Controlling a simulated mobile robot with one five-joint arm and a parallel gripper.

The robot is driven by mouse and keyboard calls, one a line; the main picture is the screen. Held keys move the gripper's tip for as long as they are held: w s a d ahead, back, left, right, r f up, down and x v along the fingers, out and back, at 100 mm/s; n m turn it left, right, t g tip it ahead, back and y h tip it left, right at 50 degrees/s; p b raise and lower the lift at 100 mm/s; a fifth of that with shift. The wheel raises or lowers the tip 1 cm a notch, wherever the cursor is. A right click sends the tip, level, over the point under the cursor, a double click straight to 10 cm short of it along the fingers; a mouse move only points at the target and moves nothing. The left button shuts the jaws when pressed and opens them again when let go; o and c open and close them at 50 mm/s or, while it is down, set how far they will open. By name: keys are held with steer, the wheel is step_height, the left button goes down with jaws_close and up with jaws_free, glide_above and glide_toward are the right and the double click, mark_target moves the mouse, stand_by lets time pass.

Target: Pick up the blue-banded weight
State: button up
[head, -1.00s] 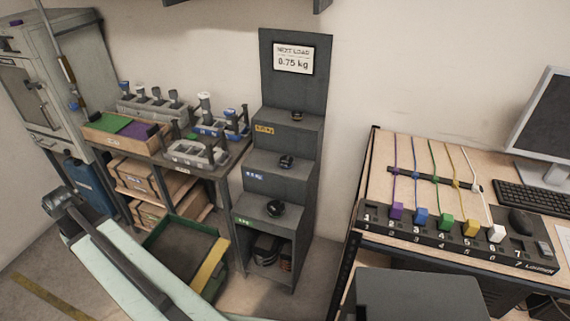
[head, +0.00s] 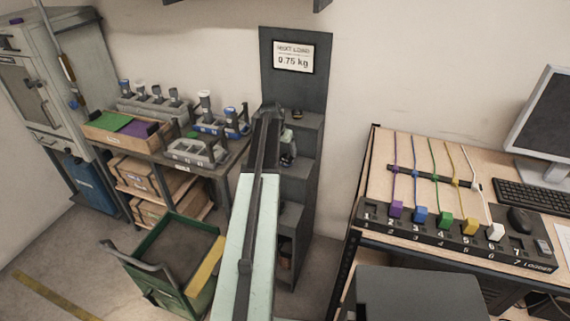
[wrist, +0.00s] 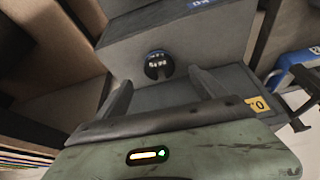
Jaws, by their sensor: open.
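The stepped grey stand (head: 308,165) carries small dark weights on its steps. In the wrist view a round black weight (wrist: 158,65) with pale marking stands on the step between the yellow label and the blue label (wrist: 203,3). In the head view my arm covers much of the stand's left side.
Another weight (head: 298,114) stands on the top step. A yellow label (wrist: 257,105) marks the riser near my gripper. A green cart (head: 172,275) and a bench with trays (head: 200,153) lie left. A desk with coloured blocks (head: 445,222) stands right.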

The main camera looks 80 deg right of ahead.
mark_target(285, 159)
steer(key=b+x, duration=0.5)
steer(key=x, duration=0.2)
steer(key=shift+s+d+b, duration=0.1)
steer(key=shift+d+b, duration=0.05)
steer(key=shift+b, duration=0.15)
steer(key=shift+r, duration=0.1)
steer(key=shift+c, duration=0.2)
jaws_close()
